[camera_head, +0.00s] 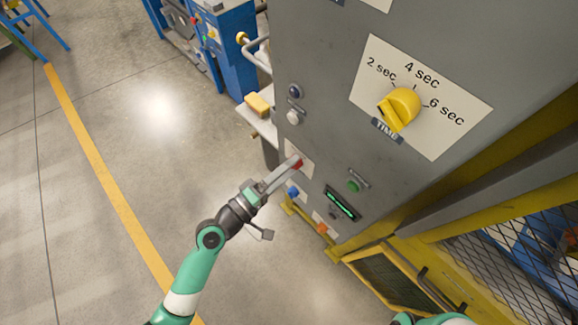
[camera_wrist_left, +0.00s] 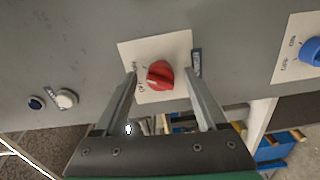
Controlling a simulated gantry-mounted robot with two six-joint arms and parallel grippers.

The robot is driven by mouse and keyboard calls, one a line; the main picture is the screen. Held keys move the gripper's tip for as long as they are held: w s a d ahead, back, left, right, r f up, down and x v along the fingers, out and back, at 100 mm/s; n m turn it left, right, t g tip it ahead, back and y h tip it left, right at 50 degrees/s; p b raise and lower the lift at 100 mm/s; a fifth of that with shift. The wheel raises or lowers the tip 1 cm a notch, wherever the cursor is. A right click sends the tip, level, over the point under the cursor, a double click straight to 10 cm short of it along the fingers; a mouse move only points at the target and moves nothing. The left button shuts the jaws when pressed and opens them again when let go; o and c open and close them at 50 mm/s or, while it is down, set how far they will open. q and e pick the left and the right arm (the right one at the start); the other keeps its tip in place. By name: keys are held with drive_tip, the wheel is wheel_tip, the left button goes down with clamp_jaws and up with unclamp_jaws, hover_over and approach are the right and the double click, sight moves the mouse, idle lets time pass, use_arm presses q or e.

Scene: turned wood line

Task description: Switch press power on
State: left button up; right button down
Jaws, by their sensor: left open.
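The red rotary knob (camera_wrist_left: 160,74) sits on a white label plate (camera_wrist_left: 181,44) on the grey press panel. Its white pointer mark faces left in the left wrist view; the small lettering around it is hard to read. In the head view the red knob (camera_head: 299,164) shows only partly, at the tip of my left gripper (camera_head: 293,164). In the left wrist view my left gripper (camera_wrist_left: 163,84) is open, with one finger on each side of the knob. Contact cannot be told. My right gripper is out of view.
A yellow TIME dial (camera_head: 400,106) is higher on the panel. A blue knob (camera_head: 293,192), an orange knob (camera_head: 322,229), a green button (camera_head: 353,186), a lit display (camera_head: 342,203) and a white button (camera_head: 292,117) are nearby. A yellow-framed mesh guard (camera_head: 510,262) stands at right.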

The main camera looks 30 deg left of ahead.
use_arm(q)
drive_tip(key=v, duration=1.1)
drive_tip(key=shift+b, duration=0.3)
drive_tip(key=shift+s, duration=0.15)
